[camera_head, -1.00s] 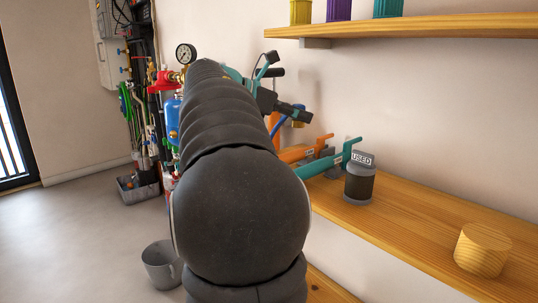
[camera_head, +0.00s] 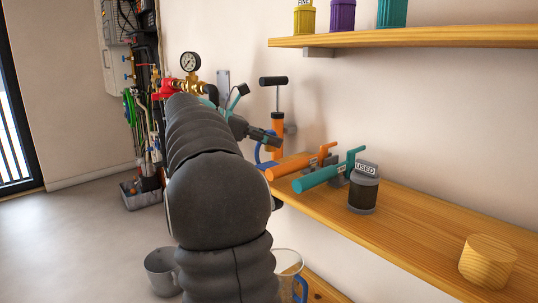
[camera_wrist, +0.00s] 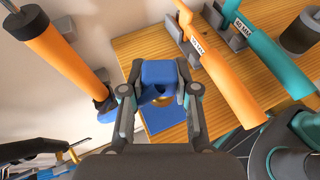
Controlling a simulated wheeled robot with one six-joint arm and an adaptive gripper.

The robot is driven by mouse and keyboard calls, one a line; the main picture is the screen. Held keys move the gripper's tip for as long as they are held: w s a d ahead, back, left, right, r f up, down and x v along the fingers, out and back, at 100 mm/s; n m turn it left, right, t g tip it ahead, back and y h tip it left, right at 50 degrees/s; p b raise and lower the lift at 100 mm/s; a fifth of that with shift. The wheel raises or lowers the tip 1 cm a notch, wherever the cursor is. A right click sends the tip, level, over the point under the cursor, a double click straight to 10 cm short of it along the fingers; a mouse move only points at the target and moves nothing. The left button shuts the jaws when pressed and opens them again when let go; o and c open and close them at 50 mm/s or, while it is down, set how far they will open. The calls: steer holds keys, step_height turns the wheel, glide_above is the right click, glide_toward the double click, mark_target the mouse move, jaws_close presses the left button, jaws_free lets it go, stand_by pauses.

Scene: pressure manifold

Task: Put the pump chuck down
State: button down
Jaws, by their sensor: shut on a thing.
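The pump chuck (camera_wrist: 159,74) is a blue block in the middle of the wrist view. My gripper (camera_wrist: 160,88) is shut on it, one finger on each side. A flat blue square (camera_wrist: 166,118) lies on the wooden shelf below the chuck in that view; whether they touch I cannot tell. In the head view my gripper (camera_head: 262,136) is near the orange upright pump (camera_head: 277,136), at the shelf's left end. The chuck is not clear there. A blue hose (camera_head: 259,160) curves beside the pump.
A "USED" jar (camera_head: 363,192) and a wooden cylinder (camera_head: 487,262) stand farther right. A pressure gauge (camera_head: 190,62) is at the back left.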

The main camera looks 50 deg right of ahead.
steer(key=shift+f, duration=2)
steer(key=shift+f, duration=0.15)
steer(key=c, duration=0.9)
jaws_free()
steer(key=shift+o, duration=0.2)
steer(key=shift+w+a+r, duration=0.2)
steer(key=shift+w+r, duration=0.05)
steer(key=shift+r, duration=0.05)
steer(key=v, duration=1.1)
steer(key=shift+a, duration=0.2)
